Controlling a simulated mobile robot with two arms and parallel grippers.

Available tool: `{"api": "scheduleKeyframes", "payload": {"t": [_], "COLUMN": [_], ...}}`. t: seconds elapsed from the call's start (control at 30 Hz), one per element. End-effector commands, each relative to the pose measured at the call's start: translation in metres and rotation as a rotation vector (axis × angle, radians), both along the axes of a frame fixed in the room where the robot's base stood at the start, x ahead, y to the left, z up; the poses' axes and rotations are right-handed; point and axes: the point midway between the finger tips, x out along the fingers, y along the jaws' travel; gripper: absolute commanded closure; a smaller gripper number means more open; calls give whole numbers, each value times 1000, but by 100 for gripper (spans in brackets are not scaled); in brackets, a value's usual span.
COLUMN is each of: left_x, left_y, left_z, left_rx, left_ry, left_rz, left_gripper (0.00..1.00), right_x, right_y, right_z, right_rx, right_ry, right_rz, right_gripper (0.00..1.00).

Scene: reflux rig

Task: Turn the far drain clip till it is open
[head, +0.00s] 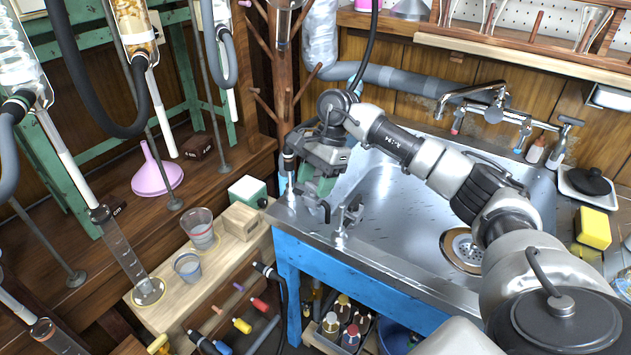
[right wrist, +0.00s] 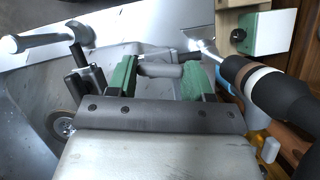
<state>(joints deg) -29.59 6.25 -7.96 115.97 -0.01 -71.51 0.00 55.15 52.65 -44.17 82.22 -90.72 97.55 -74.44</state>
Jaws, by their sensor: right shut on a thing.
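My right gripper (head: 318,190) reaches down over the left rim of the sink in the head view. In the right wrist view its two green fingers (right wrist: 160,78) are shut on a small grey piece, the far drain clip (right wrist: 160,69). Its handle lies across between the pads. In the head view the clip is mostly hidden by the gripper, and I cannot tell how far it is turned. A similar metal fitting (head: 346,216) stands on the rim to the right of the gripper. My left gripper is not in view.
The steel sink (head: 400,235) lies right of the gripper, with a tap (head: 490,105) behind it. A wooden coat-stand-like post (head: 283,95) rises behind the gripper. A green-and-white box (head: 247,190) and beakers (head: 200,228) stand to the left.

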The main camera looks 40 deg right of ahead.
Motion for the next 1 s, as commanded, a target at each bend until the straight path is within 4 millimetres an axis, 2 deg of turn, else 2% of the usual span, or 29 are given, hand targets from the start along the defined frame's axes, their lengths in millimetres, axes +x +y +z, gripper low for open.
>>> {"api": "scheduleKeyframes", "payload": {"t": [0.6, 0.63, 0.8, 1.0], "left_x": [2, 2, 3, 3], "left_y": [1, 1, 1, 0], "left_z": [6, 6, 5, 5], "left_rx": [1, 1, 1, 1], "left_ry": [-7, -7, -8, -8], "left_rz": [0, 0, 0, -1], "left_gripper": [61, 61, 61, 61], "right_x": [1, 1, 1, 1], "right_y": [-1, -1, 0, 0], "right_z": [2, 2, 1, 1], "right_rx": [0, 0, -1, 0], "right_ry": [-4, -5, -3, -1], "right_rz": [43, 42, 43, 44], "right_gripper": [73, 48, 23, 23]}}
